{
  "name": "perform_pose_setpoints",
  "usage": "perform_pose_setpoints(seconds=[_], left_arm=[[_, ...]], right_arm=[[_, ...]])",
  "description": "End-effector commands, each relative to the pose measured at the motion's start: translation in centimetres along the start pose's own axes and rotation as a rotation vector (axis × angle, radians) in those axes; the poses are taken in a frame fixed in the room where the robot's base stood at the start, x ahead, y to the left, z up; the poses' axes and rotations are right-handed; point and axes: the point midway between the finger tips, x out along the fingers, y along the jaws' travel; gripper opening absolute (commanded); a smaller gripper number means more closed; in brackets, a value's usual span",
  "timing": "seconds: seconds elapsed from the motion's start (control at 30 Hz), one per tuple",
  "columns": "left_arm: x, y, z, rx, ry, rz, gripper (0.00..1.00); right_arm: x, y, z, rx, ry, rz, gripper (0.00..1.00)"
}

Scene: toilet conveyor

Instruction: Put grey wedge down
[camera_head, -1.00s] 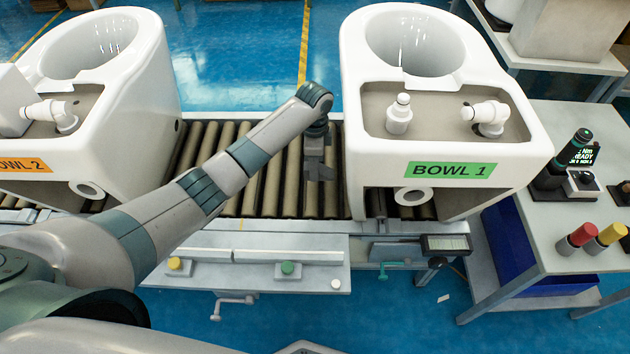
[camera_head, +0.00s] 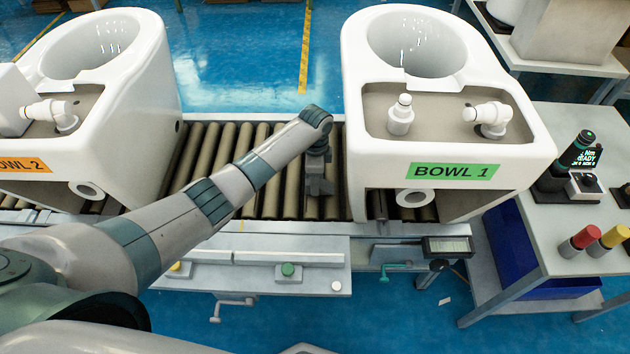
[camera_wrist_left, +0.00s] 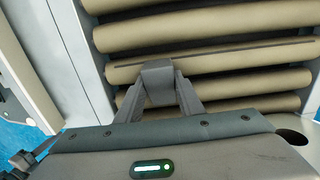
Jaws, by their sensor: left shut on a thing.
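The grey wedge (camera_wrist_left: 158,82) is a small grey block between the fingertips of my left gripper (camera_wrist_left: 158,95) in the left wrist view. The gripper is shut on it, over the tan conveyor rollers. In the head view my left gripper (camera_head: 318,186) is low over the rollers, just left of the Bowl 1 toilet (camera_head: 522,150). There the wedge cannot be told apart from the fingers. I cannot tell whether the wedge touches the rollers. My right gripper is not in view.
The Bowl 2 toilet (camera_head: 150,110) stands on the conveyor (camera_head: 270,205) at the left. Bare rollers lie between the two toilets. A front rail with a green button (camera_head: 288,271) runs below. A side table (camera_head: 560,225) with tools and red and yellow-capped items is at the right.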

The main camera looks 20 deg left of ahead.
Motion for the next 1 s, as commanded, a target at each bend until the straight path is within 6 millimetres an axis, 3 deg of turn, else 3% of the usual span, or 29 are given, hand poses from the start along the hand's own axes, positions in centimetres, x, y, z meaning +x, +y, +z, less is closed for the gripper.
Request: perform_pose_setpoints(seconds=[0.37, 0.4, 0.47, 0.8, 1.0], left_arm=[[0.3, 0.0, 0.0, -0.001, 0.000, 0.000, 0.03], [0.3, 0.0, 0.0, -0.001, -0.001, 0.000, 0.41], [0.3, 0.0, 0.0, 0.000, -0.001, 0.000, 0.53], [0.1, 0.0, 0.0, 0.000, 0.000, 0.000, 0.53], [-1.1, -0.1, 0.0, -0.001, 0.000, -0.001, 0.53]], right_arm=[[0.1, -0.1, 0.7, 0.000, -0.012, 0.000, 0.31], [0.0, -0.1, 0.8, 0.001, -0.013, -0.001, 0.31], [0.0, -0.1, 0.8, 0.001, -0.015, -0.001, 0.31], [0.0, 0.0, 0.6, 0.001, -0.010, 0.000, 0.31], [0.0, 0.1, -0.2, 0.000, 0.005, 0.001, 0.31]])
